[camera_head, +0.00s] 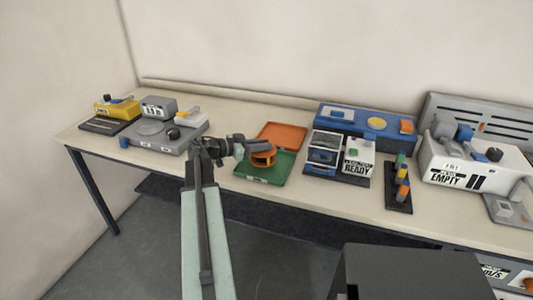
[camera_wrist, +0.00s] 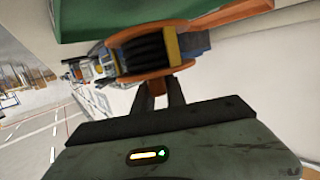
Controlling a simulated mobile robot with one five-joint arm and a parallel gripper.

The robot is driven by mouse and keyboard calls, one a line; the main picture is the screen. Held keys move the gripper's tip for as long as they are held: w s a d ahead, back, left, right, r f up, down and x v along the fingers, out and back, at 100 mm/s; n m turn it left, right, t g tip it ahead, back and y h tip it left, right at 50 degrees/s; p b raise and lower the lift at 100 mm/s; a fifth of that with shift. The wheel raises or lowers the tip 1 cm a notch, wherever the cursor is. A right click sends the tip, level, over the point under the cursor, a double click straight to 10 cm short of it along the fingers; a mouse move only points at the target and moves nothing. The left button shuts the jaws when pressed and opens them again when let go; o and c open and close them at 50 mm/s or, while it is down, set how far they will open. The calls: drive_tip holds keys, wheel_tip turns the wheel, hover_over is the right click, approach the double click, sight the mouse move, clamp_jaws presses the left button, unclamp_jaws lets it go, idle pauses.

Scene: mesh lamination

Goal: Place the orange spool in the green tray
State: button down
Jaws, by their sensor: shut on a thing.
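My gripper (camera_head: 248,149) is shut on the orange spool (camera_head: 264,157). In the wrist view the spool's orange flange (camera_wrist: 154,79) sits at the fingertips (camera_wrist: 160,95), with a dark winding between the flanges. In the head view the spool overlaps the green tray (camera_head: 281,172), which lies open with an orange panel (camera_head: 284,134) behind it. The tray's green side (camera_wrist: 85,20) fills the top left of the wrist view. I cannot tell whether the spool touches the tray.
A grey device with a scale-like plate (camera_head: 150,128) stands left of the tray. A blue and white unit marked READY (camera_head: 357,168) stands close on the right. A rack of coloured pieces (camera_head: 399,195) and a machine marked EMPTY (camera_head: 449,175) are farther right.

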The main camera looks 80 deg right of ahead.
sight(266, 151)
drive_tip(key=shift+s+d, duration=0.15)
drive_tip(key=shift+d, duration=0.05)
drive_tip(key=f+b, duration=0.4)
drive_tip(key=shift+s+d, duration=0.25)
drive_tip(key=shift+d, duration=0.05)
drive_tip(key=shift+r, duration=0.2)
drive_tip(key=shift+f, duration=0.2)
drive_tip(key=c, duration=1.4)
unclamp_jaws()
drive_tip(key=shift+o, duration=0.2)
drive_tip(key=shift+r, duration=0.1)
